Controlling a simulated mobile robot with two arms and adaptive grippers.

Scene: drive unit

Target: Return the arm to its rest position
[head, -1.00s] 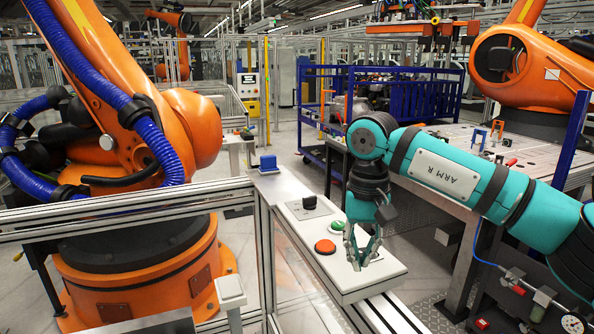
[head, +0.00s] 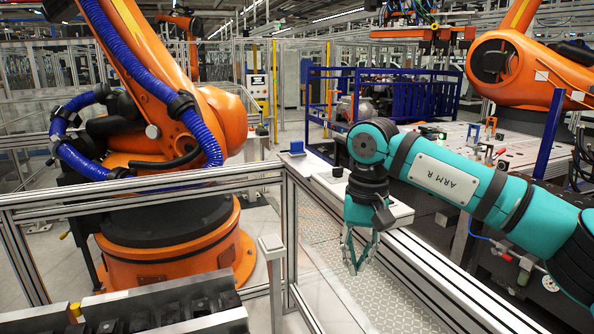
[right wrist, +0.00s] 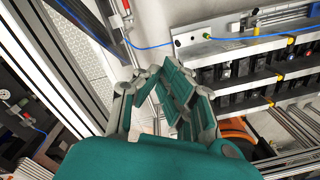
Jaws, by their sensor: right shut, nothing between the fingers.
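My right arm, teal and marked "ARM R", reaches in from the right in the head view. Its gripper (head: 357,270) points down, shut and empty, in front of the metal fence rail and apart from the floor. In the right wrist view its fingers (right wrist: 165,80) show close together with nothing held. My left arm and gripper are out of view.
Fence rails (head: 390,280) run close by. A large orange robot (head: 175,240) stands at left. A worktable (head: 520,150) lies behind my arm.

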